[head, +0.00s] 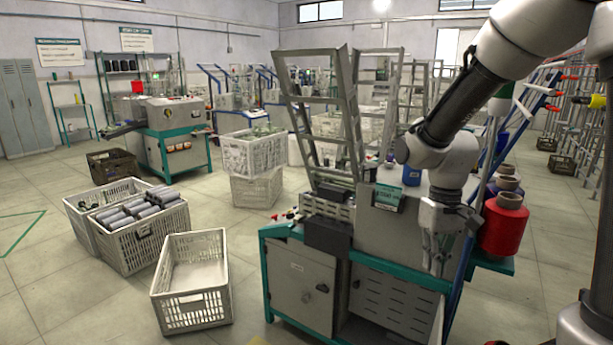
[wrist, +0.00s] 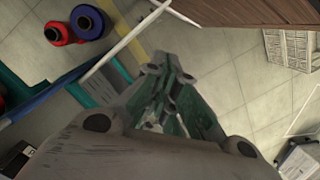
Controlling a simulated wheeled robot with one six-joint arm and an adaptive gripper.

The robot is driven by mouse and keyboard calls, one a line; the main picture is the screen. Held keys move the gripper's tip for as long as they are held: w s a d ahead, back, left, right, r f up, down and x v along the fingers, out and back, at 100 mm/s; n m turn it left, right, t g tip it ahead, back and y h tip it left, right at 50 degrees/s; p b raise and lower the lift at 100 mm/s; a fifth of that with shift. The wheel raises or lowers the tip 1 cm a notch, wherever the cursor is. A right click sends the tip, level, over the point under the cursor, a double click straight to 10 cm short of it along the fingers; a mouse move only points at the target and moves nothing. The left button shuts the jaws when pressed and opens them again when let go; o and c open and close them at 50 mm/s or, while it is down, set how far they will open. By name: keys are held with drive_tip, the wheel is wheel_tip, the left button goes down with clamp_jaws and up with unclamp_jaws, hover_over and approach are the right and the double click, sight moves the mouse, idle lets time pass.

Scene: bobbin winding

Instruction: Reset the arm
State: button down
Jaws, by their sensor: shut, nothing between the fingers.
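My arm reaches in from the upper right of the head view. My gripper (head: 434,268) hangs pointing down in front of the teal-framed winding machine (head: 395,280), near its right side. The fingers are shut and empty. In the wrist view my gripper (wrist: 165,65) fills the middle, its fingers close together over the tiled floor, with nothing between them. Whether it touches the machine cannot be told.
An empty white crate (head: 192,310) and a crate of grey bobbins (head: 143,250) stand at left. Floor between is clear.

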drive_tip(key=s+d+r+m+t, duration=0.1)
drive_tip(key=s+d+r+t, duration=0.5)
drive_tip(key=s+d+r, duration=0.3)
drive_tip(key=s+r, duration=0.4)
drive_tip(key=r, duration=0.1)
drive_tip(key=shift+r+m, duration=0.3)
drive_tip(key=shift+m, duration=0.1)
drive_tip(key=shift+s, duration=0.1)
